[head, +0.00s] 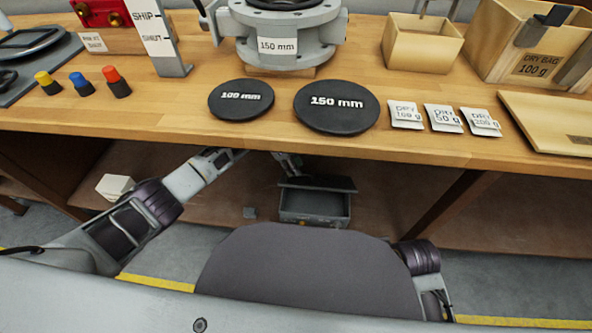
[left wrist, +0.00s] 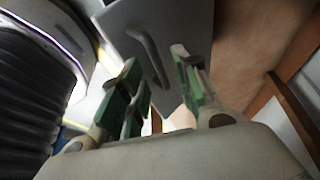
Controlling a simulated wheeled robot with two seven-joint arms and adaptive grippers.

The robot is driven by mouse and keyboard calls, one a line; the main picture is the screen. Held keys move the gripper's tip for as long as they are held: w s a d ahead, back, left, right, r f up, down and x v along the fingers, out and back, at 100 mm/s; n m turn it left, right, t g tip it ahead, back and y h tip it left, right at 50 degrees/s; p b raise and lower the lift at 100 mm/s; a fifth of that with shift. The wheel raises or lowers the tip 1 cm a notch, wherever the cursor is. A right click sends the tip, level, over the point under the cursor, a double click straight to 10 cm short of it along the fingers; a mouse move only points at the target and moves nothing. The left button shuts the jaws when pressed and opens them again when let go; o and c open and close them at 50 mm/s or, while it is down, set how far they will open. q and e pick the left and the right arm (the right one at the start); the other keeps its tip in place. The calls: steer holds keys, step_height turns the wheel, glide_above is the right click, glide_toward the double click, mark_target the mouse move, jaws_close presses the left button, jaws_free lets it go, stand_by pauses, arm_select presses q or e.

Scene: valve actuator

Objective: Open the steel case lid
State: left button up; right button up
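The steel case (head: 315,217) sits on the low shelf under the workbench, its grey inside seeming to show from above. Its darker lid (head: 325,184) appears raised along the far side; its exact angle is hard to tell. In the left wrist view the lid shows as a grey panel (left wrist: 175,30) with a bar handle (left wrist: 148,58). My left gripper (head: 290,165) reaches under the bench to the lid. Its green-padded fingers (left wrist: 165,90) are apart, with the handle showing between and beyond them; I cannot see contact. My right gripper is out of view.
The bench top (head: 200,119) overhangs the case, with black discs (head: 337,107) and a valve (head: 280,30) on it. The shelf right of the case is clear.

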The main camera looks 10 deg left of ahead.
arm_select(q)
steer(key=w+a, duration=0.1)
steer(key=a, duration=1.1)
steer(key=shift+w, duration=0.2)
